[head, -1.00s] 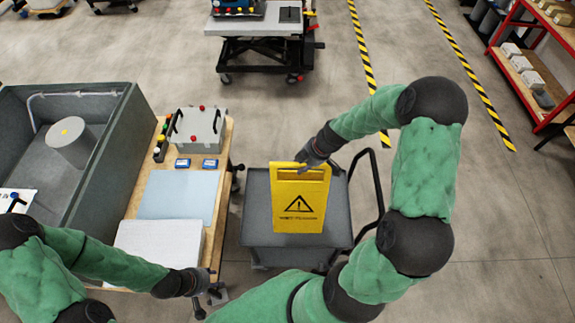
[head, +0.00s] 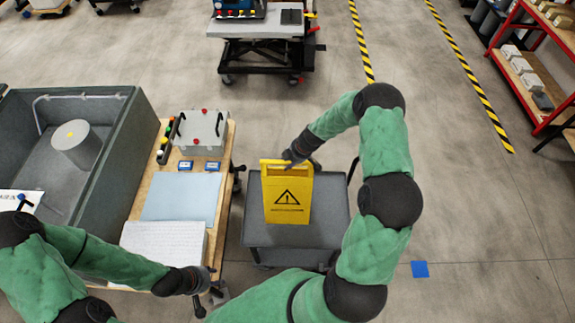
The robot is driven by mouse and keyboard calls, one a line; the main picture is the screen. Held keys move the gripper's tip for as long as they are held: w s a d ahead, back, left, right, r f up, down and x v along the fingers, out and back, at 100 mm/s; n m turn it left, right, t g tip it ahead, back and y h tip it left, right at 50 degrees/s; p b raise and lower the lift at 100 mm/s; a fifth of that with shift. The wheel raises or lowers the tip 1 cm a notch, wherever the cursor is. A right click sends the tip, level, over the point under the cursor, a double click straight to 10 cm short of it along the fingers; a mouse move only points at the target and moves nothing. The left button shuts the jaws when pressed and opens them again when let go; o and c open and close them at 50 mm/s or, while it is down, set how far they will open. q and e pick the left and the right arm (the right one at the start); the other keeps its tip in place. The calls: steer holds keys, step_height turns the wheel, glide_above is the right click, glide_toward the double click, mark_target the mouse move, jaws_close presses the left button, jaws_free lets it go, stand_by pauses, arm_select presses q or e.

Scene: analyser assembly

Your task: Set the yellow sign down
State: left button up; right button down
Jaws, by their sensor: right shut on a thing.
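The yellow sign (head: 287,200) with a black warning triangle stands upright over the grey cart (head: 325,235). Whether its bottom edge touches the cart top cannot be told from this angle. My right gripper (head: 292,157) is shut on the top of the sign, at its handle end. My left gripper (head: 208,288) is low at the left, beside the front right corner of the workbench, away from the sign. Its fingers are too small to tell if they are open.
A wooden workbench (head: 222,190) with a grey lidded box (head: 199,130) and a pale blue mat (head: 180,197) stands left of the cart. A large grey enclosure (head: 125,140) is further left. A blue square (head: 419,269) lies on the floor at right.

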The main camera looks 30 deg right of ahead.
steer(key=f, duration=0.1)
steer(key=f+p, duration=0.1)
steer(key=f, duration=0.1)
steer(key=shift+w+f, duration=0.2)
steer(key=shift+w, duration=0.05)
steer(key=shift+f, duration=0.1)
steer(key=c, duration=0.9)
jaws_free()
steer(key=shift+c, duration=0.2)
